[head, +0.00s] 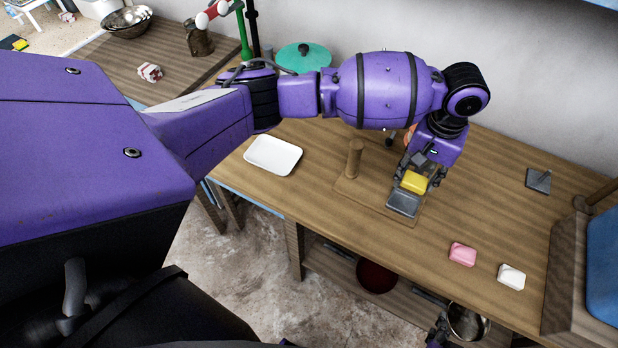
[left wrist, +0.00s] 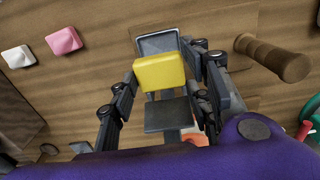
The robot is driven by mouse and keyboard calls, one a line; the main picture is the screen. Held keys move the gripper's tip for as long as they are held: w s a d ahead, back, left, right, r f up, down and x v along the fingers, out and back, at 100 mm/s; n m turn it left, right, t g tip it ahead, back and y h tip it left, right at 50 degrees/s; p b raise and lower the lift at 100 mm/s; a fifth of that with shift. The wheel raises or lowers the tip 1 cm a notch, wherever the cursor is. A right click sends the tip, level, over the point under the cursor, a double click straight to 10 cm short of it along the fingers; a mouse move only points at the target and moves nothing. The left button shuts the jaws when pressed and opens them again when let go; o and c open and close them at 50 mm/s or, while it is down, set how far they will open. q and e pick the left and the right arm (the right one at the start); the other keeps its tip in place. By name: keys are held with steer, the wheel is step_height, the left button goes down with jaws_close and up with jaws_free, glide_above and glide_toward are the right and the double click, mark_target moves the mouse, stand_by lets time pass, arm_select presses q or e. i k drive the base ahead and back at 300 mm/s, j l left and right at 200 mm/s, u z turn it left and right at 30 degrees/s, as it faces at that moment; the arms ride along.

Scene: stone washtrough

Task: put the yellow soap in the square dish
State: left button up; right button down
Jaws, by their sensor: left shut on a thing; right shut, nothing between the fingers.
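My left gripper (head: 415,180) is shut on the yellow soap (head: 414,182). In the left wrist view the soap (left wrist: 160,72) sits between the two fingers. A grey square metal dish (head: 403,205) lies on a wooden board just below and in front of the soap, partly hidden by it. The dish's edge also shows past the soap in the left wrist view (left wrist: 157,43). The soap appears held above the dish; I cannot tell the exact gap. My right gripper (head: 438,333) is shut and empty at the bottom edge of the head view, below the table top.
A wooden peg (head: 354,160) stands on the board left of the dish. A white tray (head: 273,154) lies farther left. Pink soap (head: 462,254) and white soap (head: 512,276) lie to the right. A small grey item (head: 538,181) lies at the back right, near a wooden-sided trough (head: 565,265).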

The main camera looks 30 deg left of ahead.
mark_target(273, 157)
steer(key=j+z, duration=0.15)
steer(key=j, duration=0.3)
steer(key=k+j+z, duration=0.1)
steer(key=j, duration=0.35)
steer(key=k+j+z, duration=0.15)
steer(key=j, duration=0.3)
steer(key=k+j+z, duration=0.1)
steer(key=j, duration=0.35)
